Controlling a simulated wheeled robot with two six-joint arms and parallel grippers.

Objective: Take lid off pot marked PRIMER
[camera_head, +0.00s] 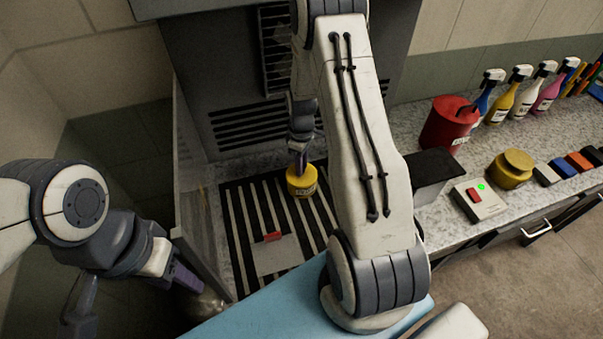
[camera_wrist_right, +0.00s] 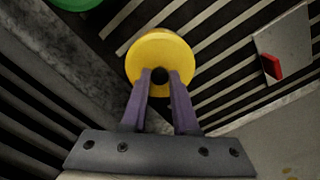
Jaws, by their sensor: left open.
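A yellow pot (camera_head: 302,182) with a dark label too small to read stands on the striped grate in the booth. My right gripper (camera_head: 300,150) reaches down onto it from above. In the right wrist view the pot's yellow round lid (camera_wrist_right: 150,48) has a black knob (camera_wrist_right: 160,76), and the purple fingers of my right gripper (camera_wrist_right: 160,80) sit close against both sides of the knob. Whether the lid is raised off the pot does not show. My left gripper (camera_head: 195,285) is open, low at the left, near the booth's side panel.
A plate with a red block (camera_head: 272,237) lies on the grate. A green round thing (camera_wrist_right: 75,3) is partly seen near the pot. On the right counter stand a red pot (camera_head: 447,125), an ochre pot (camera_head: 510,172), a button box (camera_head: 479,200) and several bottles.

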